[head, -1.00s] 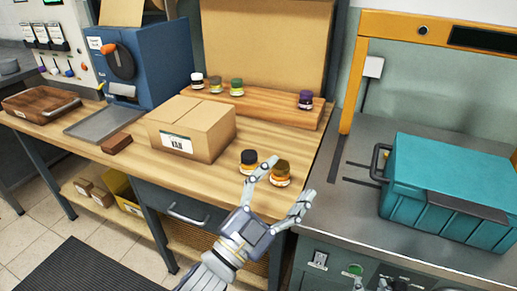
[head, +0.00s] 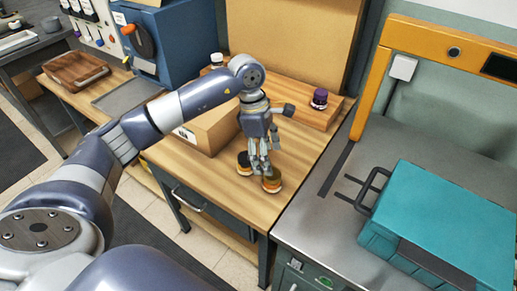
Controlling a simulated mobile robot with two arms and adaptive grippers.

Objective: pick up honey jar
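Two small jars stand close together near the front right corner of the wooden bench. One has a black lid (head: 243,168); the other has a brown-olive lid and an amber body (head: 272,184) and looks like the honey jar, though I cannot read its label. My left gripper (head: 260,170) points straight down with its fingertips right at the two jars, partly covering them. I cannot tell whether its fingers touch or surround either jar, or how far apart they are. My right gripper is out of view.
A cardboard box (head: 208,132) sits just left of the jars, partly behind my arm. A raised wooden shelf (head: 300,112) holds a purple-lidded jar (head: 319,98) and a white-lidded one (head: 216,60). A teal crate (head: 440,225) stands on the grey counter at the right.

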